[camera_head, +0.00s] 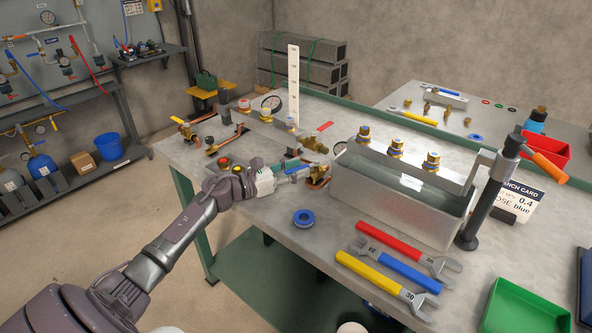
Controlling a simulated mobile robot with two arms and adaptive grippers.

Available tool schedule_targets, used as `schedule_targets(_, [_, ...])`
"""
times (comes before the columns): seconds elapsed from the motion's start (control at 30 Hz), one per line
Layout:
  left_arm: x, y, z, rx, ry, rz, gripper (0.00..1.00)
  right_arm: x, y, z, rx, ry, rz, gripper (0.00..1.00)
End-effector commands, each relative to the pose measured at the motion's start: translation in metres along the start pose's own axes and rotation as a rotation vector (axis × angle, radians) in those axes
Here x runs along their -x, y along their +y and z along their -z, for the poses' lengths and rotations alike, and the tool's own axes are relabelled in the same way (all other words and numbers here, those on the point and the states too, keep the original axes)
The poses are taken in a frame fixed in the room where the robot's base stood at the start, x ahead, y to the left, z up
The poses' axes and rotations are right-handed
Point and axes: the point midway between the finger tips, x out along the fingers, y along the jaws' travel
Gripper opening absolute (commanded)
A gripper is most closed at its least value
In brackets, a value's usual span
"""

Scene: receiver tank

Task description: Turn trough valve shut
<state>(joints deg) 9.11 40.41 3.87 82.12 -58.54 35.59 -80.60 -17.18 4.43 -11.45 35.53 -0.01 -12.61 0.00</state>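The metal trough (385,203) stands on the workbench, with liquid inside and a bar carrying several brass fittings along its top. A brass valve (317,178) sits just left of the trough's near-left end, with a small blue part (297,170) beside it that looks like its lever. My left gripper (282,174) reaches in from the left at bench height, its tips close to the blue part. I cannot tell whether it touches that part or how far the fingers are apart. The gripper hides some of the pipework behind it. My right gripper is not in view.
Red, blue and yellow wrenches (400,268) lie in front of the trough. A blue tape roll (304,218) lies near the bench's front edge. A black post with an orange handle (545,166) stands at the trough's right end. A green tray (525,308) is at lower right.

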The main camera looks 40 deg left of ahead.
Motion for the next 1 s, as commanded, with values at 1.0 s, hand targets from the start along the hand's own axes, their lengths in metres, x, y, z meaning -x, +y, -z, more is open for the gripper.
schedule_targets(1.0, [0.117,0.000,0.001,0.001,0.001,0.001,0.43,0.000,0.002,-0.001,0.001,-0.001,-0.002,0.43])
